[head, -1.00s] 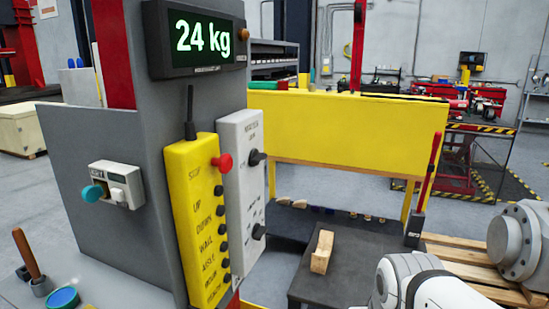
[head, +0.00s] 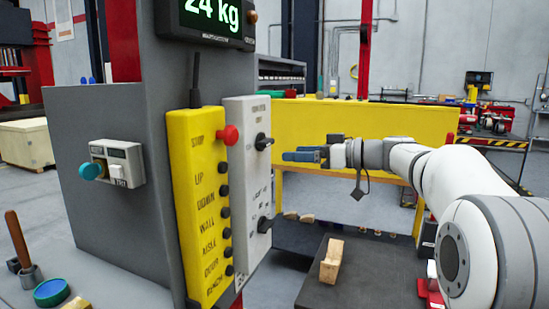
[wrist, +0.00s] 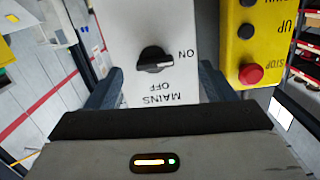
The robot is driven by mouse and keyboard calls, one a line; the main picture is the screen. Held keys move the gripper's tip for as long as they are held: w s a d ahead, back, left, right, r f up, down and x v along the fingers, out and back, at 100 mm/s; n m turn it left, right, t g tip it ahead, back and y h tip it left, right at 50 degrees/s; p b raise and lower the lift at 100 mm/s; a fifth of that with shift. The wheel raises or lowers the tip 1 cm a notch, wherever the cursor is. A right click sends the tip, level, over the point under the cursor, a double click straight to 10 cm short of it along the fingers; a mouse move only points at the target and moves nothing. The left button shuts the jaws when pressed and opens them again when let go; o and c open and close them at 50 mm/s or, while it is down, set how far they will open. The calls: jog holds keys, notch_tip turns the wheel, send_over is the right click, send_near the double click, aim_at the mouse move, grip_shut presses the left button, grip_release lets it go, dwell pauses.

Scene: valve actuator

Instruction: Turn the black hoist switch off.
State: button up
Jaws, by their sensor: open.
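A light grey switch panel (head: 250,175) carries an upper black rotary switch (head: 264,142) and a lower black rotary switch (head: 266,223). In the wrist view the upper switch (wrist: 155,60) appears upside down, labelled MAINS, with ON and OFF marks; its pale pointer lies toward ON. The lower switch is outside the wrist view, and its label is too small to read in the head view. My gripper (head: 302,155) is open and empty, to the right of the panel, at about the upper switch's height. In the wrist view its fingers (wrist: 157,86) frame the panel, apart from the switch.
A yellow pendant (head: 203,220) with a red STOP button (head: 228,135) and several black buttons hangs left of the panel. A weight display (head: 207,20) is above. A wooden block (head: 332,262) lies on a dark plate below.

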aim_at(271, 143)
jog(key=shift+n+y, duration=0.5)
jog(key=w+a, duration=0.1)
jog(key=a, duration=0.1)
jog(key=w+a+r+p, duration=0.1)
jog(key=a, duration=0.1)
jog(key=w+a, duration=0.2)
jog(key=a, duration=0.1)
jog(key=shift+r, duration=0.2)
jog(key=shift+c, duration=0.6)
